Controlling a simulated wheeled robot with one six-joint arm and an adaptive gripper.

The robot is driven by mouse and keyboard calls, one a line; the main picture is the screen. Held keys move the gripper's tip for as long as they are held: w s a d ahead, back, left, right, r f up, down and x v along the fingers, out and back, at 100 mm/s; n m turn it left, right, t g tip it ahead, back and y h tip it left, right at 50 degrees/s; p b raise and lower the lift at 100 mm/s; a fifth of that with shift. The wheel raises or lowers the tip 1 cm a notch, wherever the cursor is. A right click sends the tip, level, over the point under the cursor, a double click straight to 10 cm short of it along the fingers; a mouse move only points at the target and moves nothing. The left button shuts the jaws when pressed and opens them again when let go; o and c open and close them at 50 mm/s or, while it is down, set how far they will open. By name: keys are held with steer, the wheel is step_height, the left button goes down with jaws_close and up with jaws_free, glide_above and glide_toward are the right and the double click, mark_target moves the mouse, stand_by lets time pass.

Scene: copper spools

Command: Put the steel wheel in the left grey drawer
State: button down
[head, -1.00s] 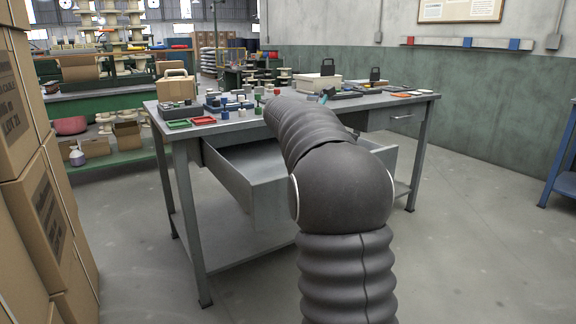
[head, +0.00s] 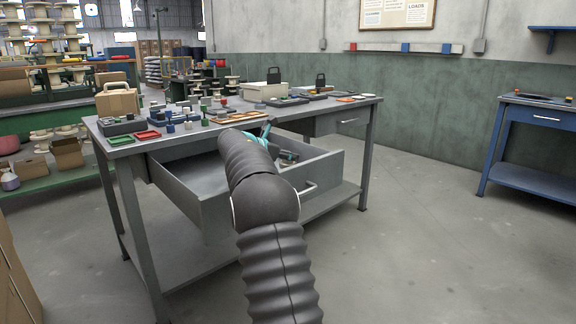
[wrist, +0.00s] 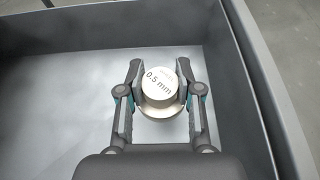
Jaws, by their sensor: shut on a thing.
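The left grey drawer (head: 326,176) is pulled out from under the workbench. My gripper (wrist: 160,70) is shut on the steel wheel (wrist: 158,88), a round pale metal piece with "0.5 mm" on its top face. In the wrist view, the wheel is between the two fingers, with the grey drawer's bare floor (wrist: 65,95) and walls behind and around it. Its height above the floor is hard to judge. In the head view, my arm reaches over the drawer and mostly hides the gripper; the wheel cannot be made out there.
The grey workbench (head: 110,139) carries red and green trays, small spools and boxes along its top. A second, closed drawer (head: 338,122) is to the right. A blue table (head: 545,114) stands far right. The floor between is clear.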

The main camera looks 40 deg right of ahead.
mark_target(282, 164)
steer(key=shift+f, duration=1.55)
steer(key=shift+f, duration=0.65)
steer(key=c, duration=0.8)
jaws_free()
steer(key=shift+o, duration=0.2)
steer(key=shift+r, duration=0.1)
steer(key=shift+r, duration=0.3)
steer(key=v, duration=1.2)
steer(key=shift+r, duration=0.15)
steer(key=shift+a, duration=0.1)
